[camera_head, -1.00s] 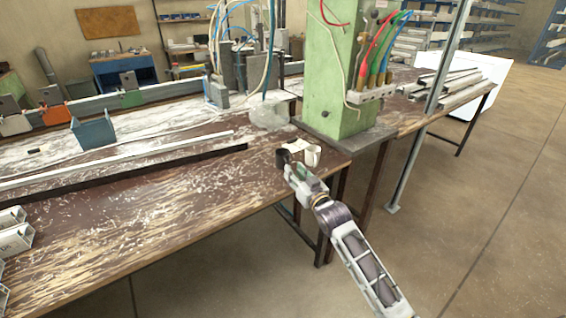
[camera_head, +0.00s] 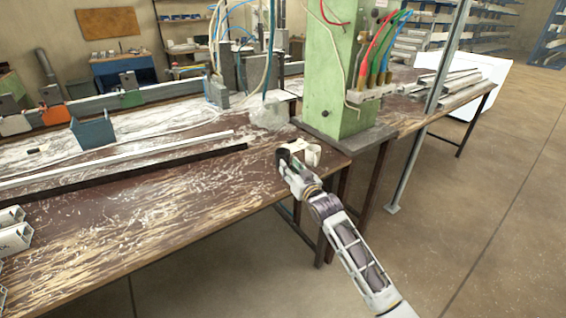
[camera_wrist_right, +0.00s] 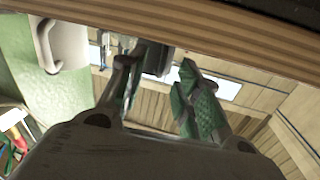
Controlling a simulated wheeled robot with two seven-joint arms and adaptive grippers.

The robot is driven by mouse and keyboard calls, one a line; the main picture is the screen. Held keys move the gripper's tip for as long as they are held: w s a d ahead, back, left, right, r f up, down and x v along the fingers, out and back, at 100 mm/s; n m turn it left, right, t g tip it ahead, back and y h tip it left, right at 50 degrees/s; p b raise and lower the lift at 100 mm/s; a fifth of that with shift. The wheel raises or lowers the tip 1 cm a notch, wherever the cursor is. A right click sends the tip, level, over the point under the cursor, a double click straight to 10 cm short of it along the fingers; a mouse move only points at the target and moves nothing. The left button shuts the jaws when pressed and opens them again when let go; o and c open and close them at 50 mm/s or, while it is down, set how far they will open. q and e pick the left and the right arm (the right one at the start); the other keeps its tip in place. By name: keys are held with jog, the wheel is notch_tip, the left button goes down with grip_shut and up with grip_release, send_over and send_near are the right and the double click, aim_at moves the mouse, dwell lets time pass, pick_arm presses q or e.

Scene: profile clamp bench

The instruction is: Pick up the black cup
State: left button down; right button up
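The black cup (camera_head: 281,160) is a small dark shape at the bench's right front corner, partly hidden by my right gripper (camera_head: 291,166). In the right wrist view, a dark object that looks like the black cup (camera_wrist_right: 154,57) is beyond and between the spread fingertips of my right gripper (camera_wrist_right: 158,70), nearer the left finger. The fingers look open; I cannot tell whether either touches it. My left gripper is not in view.
A white cup (camera_head: 313,155) stands close by on the right; its handle shows in the right wrist view (camera_wrist_right: 52,45). A green column (camera_head: 335,90) rises behind. Long profiles (camera_head: 120,165) lie on the wooden bench (camera_head: 150,215) to the left.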

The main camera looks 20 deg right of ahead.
jog(key=shift+w+a, duration=0.15)
jog(key=shift+w, duration=0.65)
grip_shut()
